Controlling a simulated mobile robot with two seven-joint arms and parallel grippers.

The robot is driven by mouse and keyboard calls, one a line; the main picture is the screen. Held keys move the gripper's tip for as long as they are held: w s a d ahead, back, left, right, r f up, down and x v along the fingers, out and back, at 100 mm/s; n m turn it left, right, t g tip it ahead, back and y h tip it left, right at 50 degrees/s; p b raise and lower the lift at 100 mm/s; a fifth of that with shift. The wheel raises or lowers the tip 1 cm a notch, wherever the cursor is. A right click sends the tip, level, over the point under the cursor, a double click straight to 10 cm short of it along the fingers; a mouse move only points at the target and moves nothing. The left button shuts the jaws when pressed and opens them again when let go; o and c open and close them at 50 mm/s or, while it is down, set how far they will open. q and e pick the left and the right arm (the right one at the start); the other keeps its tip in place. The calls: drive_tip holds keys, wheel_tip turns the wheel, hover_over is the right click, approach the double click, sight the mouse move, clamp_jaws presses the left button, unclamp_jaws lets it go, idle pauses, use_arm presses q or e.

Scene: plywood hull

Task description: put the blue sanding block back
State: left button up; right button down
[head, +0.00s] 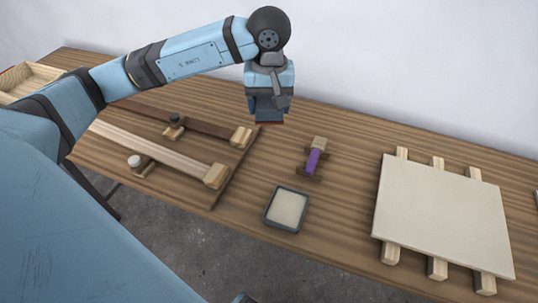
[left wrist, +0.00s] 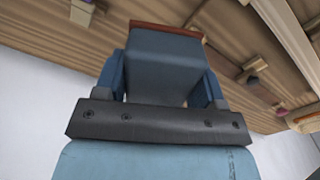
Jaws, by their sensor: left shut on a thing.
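My left gripper (head: 268,103) hangs above the back of the wooden bench, pointing down. It is shut on the blue sanding block (head: 267,116), whose red-brown face shows along its lower edge. In the left wrist view the block (left wrist: 165,62) sits between the two blue fingers of the left gripper (left wrist: 162,82), with its red-brown edge at the far end. The block is held clear of the bench top. My right gripper is not in view.
A grey tray with a pale pad (head: 268,222) lies near the bench's front. Bar clamps (head: 165,157) lie left; a pale panel (head: 440,212) on wooden strips lies right.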

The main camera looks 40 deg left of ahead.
sight(269, 161)
use_arm(q)
wheel_tip(269, 161, down, 16)
drive_tip(key=shift+f, duration=0.25)
drive_tip(key=shift+f+b, duration=0.1)
drive_tip(key=shift+b, duration=0.25)
drive_tip(key=o, duration=0.5)
drive_tip(key=shift+f, duration=0.1)
drive_tip(key=shift+c, duration=0.2)
drive_tip(key=o, duration=0.4)
drive_tip(key=shift+o, duration=0.2)
